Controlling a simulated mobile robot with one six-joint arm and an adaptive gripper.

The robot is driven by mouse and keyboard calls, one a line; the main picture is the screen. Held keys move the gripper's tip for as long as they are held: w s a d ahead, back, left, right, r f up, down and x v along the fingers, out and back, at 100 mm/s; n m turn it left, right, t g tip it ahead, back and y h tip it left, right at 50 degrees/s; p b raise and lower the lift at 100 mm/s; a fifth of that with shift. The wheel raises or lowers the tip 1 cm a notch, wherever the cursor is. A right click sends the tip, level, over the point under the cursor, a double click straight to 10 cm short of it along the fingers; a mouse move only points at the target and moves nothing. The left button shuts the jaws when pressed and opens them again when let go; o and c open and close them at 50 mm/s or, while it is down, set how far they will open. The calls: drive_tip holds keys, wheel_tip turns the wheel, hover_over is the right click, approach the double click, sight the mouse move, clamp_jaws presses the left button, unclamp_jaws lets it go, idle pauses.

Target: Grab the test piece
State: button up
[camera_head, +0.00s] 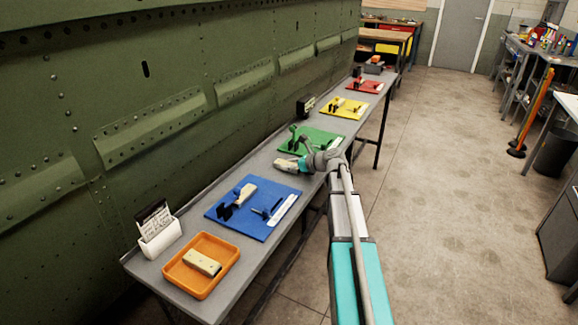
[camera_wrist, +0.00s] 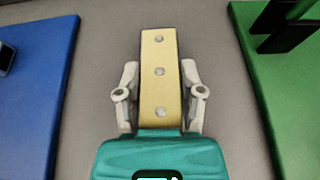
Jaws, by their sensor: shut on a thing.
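My gripper (camera_wrist: 160,90) is shut on a pale yellow test piece (camera_wrist: 159,50), a flat bar with three round rivet heads in a row. One finger lies along each side of the bar, and its far end sticks out past the fingertips. In the head view my gripper (camera_head: 298,163) is over the grey bench between the blue and green mats, with the pale test piece (camera_head: 285,165) at its tip. I cannot tell whether the piece touches the bench. A similar pale piece (camera_head: 202,262) lies in the orange tray (camera_head: 186,286).
The blue mat (camera_head: 225,216) holds a pale-ended tool and small parts. The green mat (camera_head: 322,136), yellow mat (camera_head: 355,113) and red mat (camera_head: 373,88) also carry tools. A white card holder (camera_head: 160,238) stands near the tray. The green fuselage wall (camera_head: 180,80) runs behind the bench.

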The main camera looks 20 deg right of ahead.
drive_tip(key=shift+r, duration=0.15)
wheel_tip(320, 180, up, 2)
drive_tip(key=shift+r+p, duration=0.1)
drive_tip(key=shift+p, duration=1.05)
drive_tip(key=s+a+r+p, duration=0.2)
drive_tip(key=s+r+p, duration=0.8)
drive_tip(key=s, duration=0.3)
drive_tip(key=shift+s+a+r+p, duration=0.2)
drive_tip(key=shift+s+a+p, duration=0.1)
drive_tip(key=shift+s, duration=0.1)
